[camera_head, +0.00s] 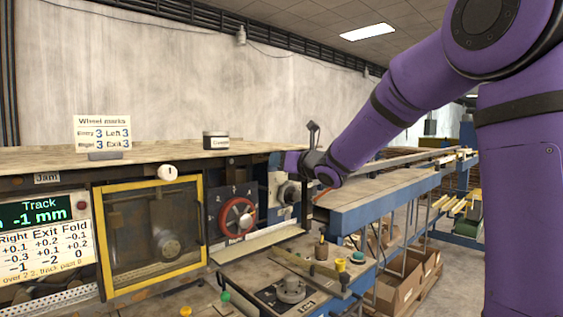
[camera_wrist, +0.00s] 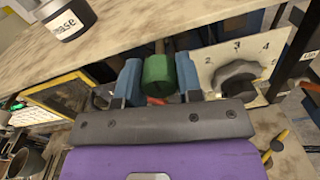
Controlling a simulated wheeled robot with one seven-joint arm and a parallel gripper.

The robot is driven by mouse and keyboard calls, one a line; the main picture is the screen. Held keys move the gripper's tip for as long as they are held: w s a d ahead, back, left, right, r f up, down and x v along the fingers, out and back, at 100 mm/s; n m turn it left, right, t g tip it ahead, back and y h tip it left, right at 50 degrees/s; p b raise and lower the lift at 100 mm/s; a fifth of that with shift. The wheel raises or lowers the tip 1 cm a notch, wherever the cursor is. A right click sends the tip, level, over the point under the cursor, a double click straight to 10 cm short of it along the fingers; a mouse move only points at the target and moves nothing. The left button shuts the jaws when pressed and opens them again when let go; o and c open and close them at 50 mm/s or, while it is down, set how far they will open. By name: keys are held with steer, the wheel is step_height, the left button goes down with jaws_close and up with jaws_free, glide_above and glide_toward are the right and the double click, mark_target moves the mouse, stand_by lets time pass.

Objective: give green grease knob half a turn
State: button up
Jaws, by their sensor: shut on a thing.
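In the wrist view the green grease knob (camera_wrist: 158,76) sits under the overhanging edge of the machine's top. My gripper (camera_wrist: 159,80) has one blue finger on each side of it and is shut on it. The knob's far side and its mount are mostly hidden. In the head view my gripper end reaches the machine front right of the red wheel, and the green knob cannot be made out there, hidden by my arm.
A dark dial (camera_wrist: 240,80) on a numbered plate is close to the right of my gripper. A grease can (camera_wrist: 68,18) stands on the machine top. In the head view are a red handwheel (camera_head: 237,216), a yellow-framed window (camera_head: 150,235) and a conveyor (camera_head: 375,197).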

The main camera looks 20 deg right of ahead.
steer(key=shift+m, duration=0.3)
